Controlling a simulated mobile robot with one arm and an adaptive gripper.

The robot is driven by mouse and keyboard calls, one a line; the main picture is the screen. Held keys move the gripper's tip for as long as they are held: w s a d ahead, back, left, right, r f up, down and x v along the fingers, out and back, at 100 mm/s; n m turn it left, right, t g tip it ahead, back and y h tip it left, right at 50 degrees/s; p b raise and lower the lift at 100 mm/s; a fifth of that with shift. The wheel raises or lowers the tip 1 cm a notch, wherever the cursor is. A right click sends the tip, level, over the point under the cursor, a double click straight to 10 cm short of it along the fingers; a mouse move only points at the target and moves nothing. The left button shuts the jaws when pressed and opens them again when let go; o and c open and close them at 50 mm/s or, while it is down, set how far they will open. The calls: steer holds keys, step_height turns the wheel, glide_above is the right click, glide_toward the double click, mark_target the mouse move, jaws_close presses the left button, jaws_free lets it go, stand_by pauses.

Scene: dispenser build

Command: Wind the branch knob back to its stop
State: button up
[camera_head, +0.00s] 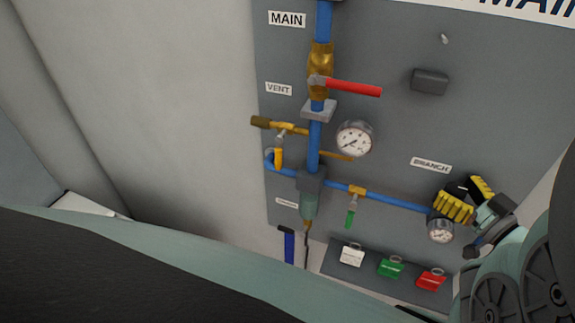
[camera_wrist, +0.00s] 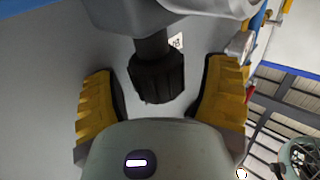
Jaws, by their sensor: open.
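The branch knob (camera_wrist: 158,76) is a black ribbed knob on a dark stem in the wrist view. My gripper (camera_wrist: 163,92) is open, with one yellow ribbed finger on each side of the knob. A gap shows between the knob and each finger, so neither appears to touch it. In the head view my gripper (camera_head: 468,199) is at the right end of the blue branch pipe (camera_head: 395,201), below the BRANCH label (camera_head: 431,165). The knob is mostly hidden by the fingers there. Its turn position cannot be read.
A branch gauge (camera_head: 440,230) sits just below my gripper. A red-handled main valve (camera_head: 345,87), a larger gauge (camera_head: 354,138) and a green-handled valve (camera_head: 352,205) are on the grey panel to the left. White, green and red tagged padlocks (camera_head: 391,267) are below.

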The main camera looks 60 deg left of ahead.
steer(key=shift+d, duration=0.1)
steer(key=s+d, duration=0.2)
steer(key=d, duration=0.9)
steer(key=shift+d, duration=0.35)
